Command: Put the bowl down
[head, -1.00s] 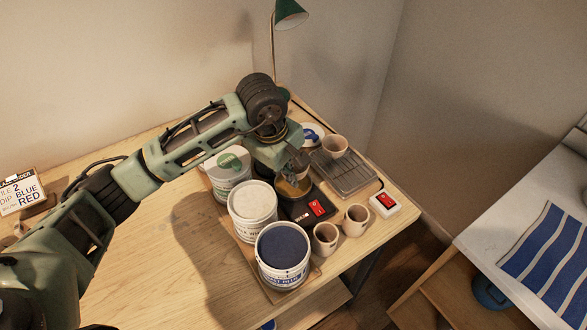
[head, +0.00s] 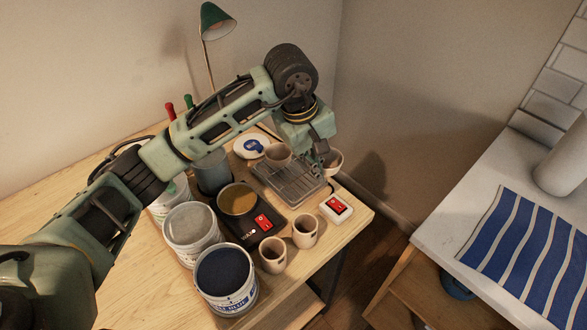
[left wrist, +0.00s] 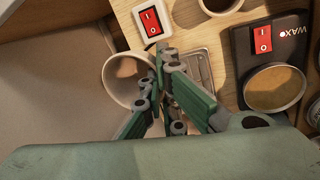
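A second clay bowl (head: 278,154) rests on the rack's far left part. My right gripper is not in view.
The wax pot (head: 238,200) with its red switch stands left of the rack. A white switch box (head: 336,208) and two clay cups (head: 304,231) (head: 272,255) are in front. Glaze buckets (head: 226,280) stand left; a green lamp (head: 216,22) stands behind.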

